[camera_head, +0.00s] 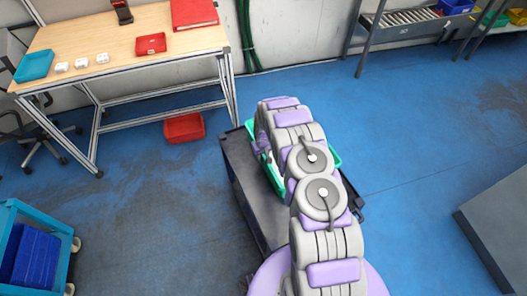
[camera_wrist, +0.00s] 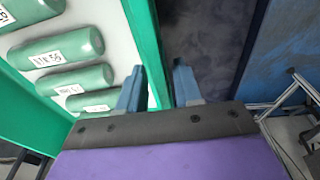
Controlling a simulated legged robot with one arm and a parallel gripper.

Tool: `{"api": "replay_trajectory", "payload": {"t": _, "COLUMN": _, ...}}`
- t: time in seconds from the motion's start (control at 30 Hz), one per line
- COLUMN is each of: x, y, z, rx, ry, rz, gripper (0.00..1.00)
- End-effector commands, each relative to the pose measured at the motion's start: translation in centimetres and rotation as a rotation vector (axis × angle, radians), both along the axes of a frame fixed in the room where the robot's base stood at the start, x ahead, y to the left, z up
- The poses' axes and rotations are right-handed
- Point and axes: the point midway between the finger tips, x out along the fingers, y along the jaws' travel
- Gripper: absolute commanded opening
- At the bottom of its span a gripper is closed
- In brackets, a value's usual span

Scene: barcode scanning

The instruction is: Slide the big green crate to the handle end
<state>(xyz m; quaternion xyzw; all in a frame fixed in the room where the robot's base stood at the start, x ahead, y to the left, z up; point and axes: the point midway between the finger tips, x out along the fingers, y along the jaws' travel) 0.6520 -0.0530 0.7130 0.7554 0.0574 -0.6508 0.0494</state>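The big green crate (camera_head: 334,158) sits on the dark grey cart (camera_head: 245,185), mostly hidden under my arm in the head view. In the wrist view its green wall (camera_wrist: 146,35) runs down beside a white inside with several green labelled cylinders (camera_wrist: 62,50). My gripper (camera_wrist: 158,76) is open, with one finger on the inner side of this wall and the other on the outer side. Gaps show beside the wall, so it does not look clamped. My gripper's fingers are hidden in the head view. A black fitting (camera_head: 358,208) shows at the cart's right corner.
A wooden workbench (camera_head: 110,45) with a red tray (camera_head: 151,44) and a teal tray (camera_head: 35,65) stands at the back left. A red bin (camera_head: 184,128) is on the floor beneath. A blue cart (camera_head: 20,215) stands front left, a grey block (camera_head: 497,230) at right. Blue floor lies clear between.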

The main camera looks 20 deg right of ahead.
Motion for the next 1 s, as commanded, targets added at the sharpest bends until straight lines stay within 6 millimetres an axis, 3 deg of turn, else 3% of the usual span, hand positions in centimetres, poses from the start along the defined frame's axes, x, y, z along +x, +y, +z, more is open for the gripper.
{"api": "replay_trajectory", "payload": {"t": 0.37, "x": 0.1, "y": -0.36, "z": -0.28, "rx": 0.004, "ry": 0.0, "rz": 0.0, "gripper": 0.34}}
{"api": "replay_trajectory", "payload": {"t": 0.7, "x": 0.08, "y": -0.18, "z": -0.27, "rx": 0.001, "ry": -0.001, "rz": -0.001, "gripper": 0.01}}
{"api": "replay_trajectory", "payload": {"t": 1.0, "x": 0.09, "y": -0.17, "z": -0.24, "rx": 0.002, "ry": -0.001, "rz": 0.0, "gripper": 0.0}}
